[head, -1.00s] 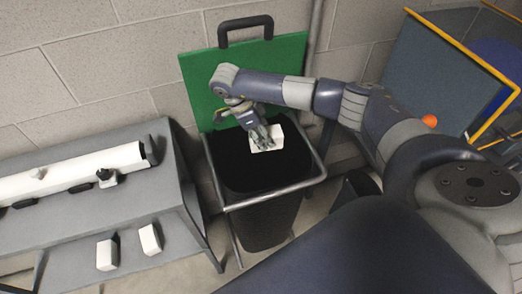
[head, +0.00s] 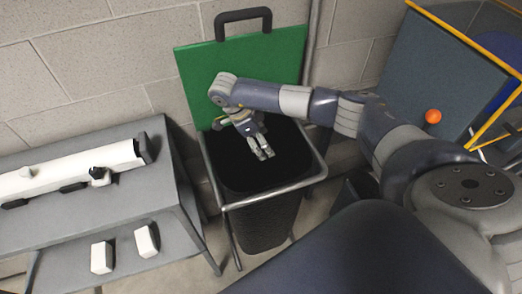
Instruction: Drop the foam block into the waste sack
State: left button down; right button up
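The waste sack (head: 285,147) is a black open bag in a metal frame, with a green lid (head: 195,75) raised behind it. My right gripper (head: 261,154) hangs over the sack's mouth, its fingers pointing down and slightly apart with nothing between them. The white foam block is not visible now; the sack's dark inside hides whatever lies in it. My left gripper is not in view.
A grey table (head: 165,185) stands left of the sack, carrying a long white part (head: 70,170). Two white blocks, one on the left (head: 101,257) and one on the right (head: 146,241), sit lower at its front. An orange ball (head: 433,116) is at the right.

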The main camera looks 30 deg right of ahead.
jog(key=v, duration=1.2)
jog(key=shift+f, duration=0.1)
